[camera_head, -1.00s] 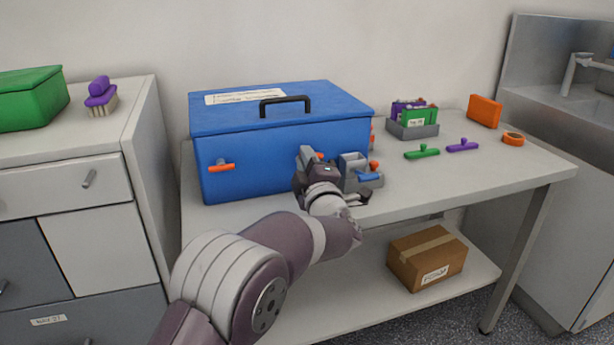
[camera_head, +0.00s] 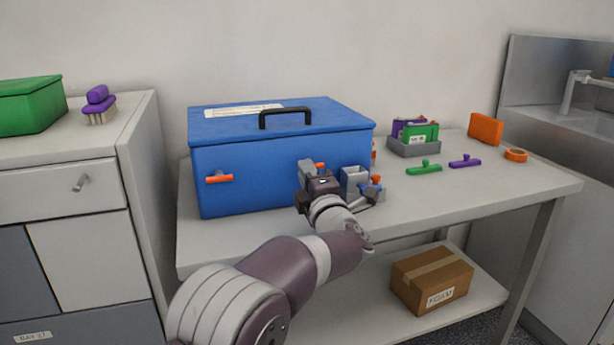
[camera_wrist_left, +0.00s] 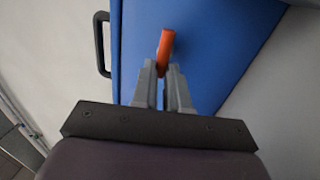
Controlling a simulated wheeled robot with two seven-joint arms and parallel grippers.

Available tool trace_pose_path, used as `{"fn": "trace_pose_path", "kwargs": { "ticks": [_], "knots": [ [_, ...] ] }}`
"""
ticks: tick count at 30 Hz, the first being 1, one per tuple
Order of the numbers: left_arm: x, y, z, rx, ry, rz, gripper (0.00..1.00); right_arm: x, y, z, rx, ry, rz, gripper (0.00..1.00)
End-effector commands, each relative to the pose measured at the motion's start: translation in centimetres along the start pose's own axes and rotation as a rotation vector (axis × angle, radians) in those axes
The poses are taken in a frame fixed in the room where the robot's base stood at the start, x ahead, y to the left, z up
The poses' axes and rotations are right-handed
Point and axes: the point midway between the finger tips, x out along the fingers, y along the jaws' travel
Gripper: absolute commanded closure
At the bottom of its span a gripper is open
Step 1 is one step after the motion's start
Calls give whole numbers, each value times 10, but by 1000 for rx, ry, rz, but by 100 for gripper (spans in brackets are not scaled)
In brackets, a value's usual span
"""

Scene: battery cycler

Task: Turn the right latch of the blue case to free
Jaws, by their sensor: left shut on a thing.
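The blue case (camera_head: 255,180) stands closed on the table, with a black handle (camera_head: 286,112) on its lid. Its left latch (camera_head: 219,179) is an orange bar lying level across the front. The right latch (camera_head: 320,166) is mostly hidden behind my left gripper (camera_head: 311,170) in the head view. In the left wrist view, the orange right latch (camera_wrist_left: 166,48) sticks out past the fingertips, roughly level along the case front and slightly tilted. My left gripper (camera_wrist_left: 164,78) is shut on its near end. My right gripper is not in view.
A grey holder (camera_head: 354,180) with small coloured parts stands close to the right of my left gripper. A grey bin (camera_head: 415,148), green (camera_head: 424,168) and purple (camera_head: 465,161) pieces, and an orange block (camera_head: 486,129) lie farther right. The table front right is clear.

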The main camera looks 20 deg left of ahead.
Motion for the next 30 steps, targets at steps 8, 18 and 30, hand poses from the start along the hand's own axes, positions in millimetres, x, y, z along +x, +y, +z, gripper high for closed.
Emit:
{"fn": "trace_pose_path", "kwargs": {
  "ticks": [8, 18, 30],
  "knots": [
    [0, 0, 0, -1, 1, 0, 61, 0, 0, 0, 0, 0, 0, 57],
    [-10, 1, 0, 1, -1, -1, 61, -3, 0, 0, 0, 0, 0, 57],
    [-108, 2, 1, 0, -4, -1, 61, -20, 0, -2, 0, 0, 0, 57]
  ]
}}
